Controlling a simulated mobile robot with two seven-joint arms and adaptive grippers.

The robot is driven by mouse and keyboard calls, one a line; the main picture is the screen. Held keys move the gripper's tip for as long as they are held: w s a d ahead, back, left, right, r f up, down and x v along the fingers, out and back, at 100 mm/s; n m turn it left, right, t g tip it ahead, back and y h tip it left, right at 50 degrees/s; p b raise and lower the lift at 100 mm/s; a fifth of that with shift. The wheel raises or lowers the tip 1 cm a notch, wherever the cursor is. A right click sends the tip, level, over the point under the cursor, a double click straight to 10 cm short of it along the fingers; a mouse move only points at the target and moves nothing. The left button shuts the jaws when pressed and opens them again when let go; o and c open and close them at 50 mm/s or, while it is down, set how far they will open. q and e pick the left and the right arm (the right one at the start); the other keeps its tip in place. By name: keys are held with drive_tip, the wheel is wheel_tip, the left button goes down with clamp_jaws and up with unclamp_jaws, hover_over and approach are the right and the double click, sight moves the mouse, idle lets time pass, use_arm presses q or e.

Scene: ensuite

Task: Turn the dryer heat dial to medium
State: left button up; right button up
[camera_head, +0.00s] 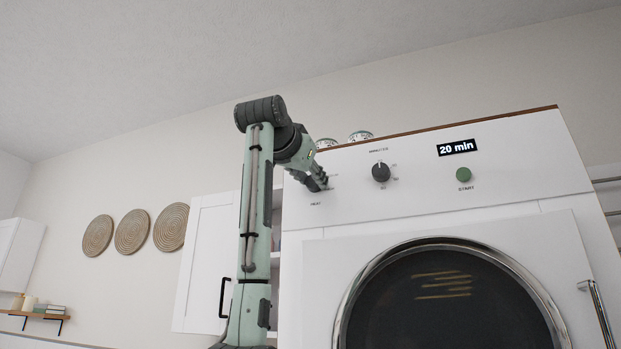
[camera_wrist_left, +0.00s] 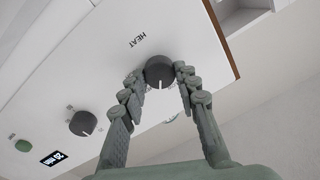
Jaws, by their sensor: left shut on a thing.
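The white dryer (camera_head: 420,190) stands on the right in the head view. Its heat dial (camera_wrist_left: 159,71) is a dark grey knob with a white mark, beside the word HEAT in the left wrist view. My left gripper (camera_head: 318,183) is at the panel's left end, over the heat dial, which it hides in the head view. In the left wrist view the left gripper (camera_wrist_left: 160,76) has its fingertips on both sides of the dial, shut on it. The dial's setting labels are too small or hidden to read. My right gripper is not in view.
A minutes dial (camera_head: 381,172), a 20 min display (camera_head: 457,148) and a green start button (camera_head: 463,174) sit right of the heat dial. The round dryer door (camera_head: 450,300) is below. A white cabinet door (camera_head: 205,262) stands left, behind my arm.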

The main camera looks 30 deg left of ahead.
use_arm(q)
drive_tip(key=m, duration=0.3)
drive_tip(key=shift+m, duration=1.1)
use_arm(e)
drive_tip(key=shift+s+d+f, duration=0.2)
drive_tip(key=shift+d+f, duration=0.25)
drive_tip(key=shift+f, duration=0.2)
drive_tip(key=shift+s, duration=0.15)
use_arm(q)
drive_tip(key=o, duration=1.2)
drive_tip(key=shift+c, duration=0.2)
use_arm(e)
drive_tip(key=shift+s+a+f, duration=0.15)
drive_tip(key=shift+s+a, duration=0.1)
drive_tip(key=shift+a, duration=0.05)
use_arm(q)
drive_tip(key=v, duration=1.2)
drive_tip(key=shift+f, duration=0.2)
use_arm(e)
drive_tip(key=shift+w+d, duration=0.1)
